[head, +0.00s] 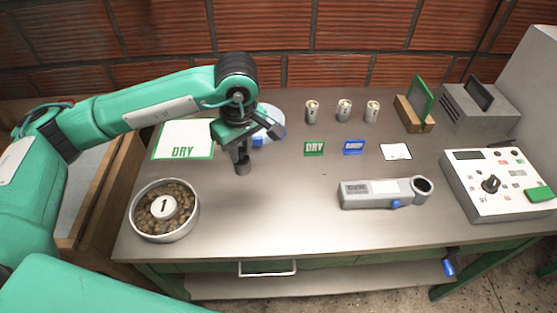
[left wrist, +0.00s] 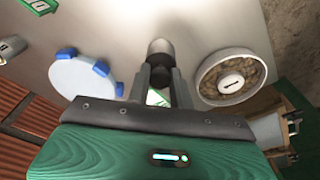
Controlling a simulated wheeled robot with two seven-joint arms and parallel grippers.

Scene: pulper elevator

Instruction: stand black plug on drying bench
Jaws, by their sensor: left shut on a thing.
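My left gripper (head: 240,148) is shut on a dark plug (head: 243,167) and holds it pointing down, above the left part of the steel bench (head: 290,205). In the left wrist view the plug (left wrist: 159,75) is between the fingers, with a black part and a rounded grey end. Whether the plug's lower end touches the bench is hard to tell. A white mat with a green border and the word DRY (head: 182,140) lies to the left of the gripper. My right gripper is not in view.
A round tin of brown beans marked 1 (head: 165,210) stands at the front left. A white disc with blue tabs (left wrist: 82,78) lies behind the gripper. A long grey device (head: 370,193) and a control box (head: 500,185) stand to the right. The front middle bench is clear.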

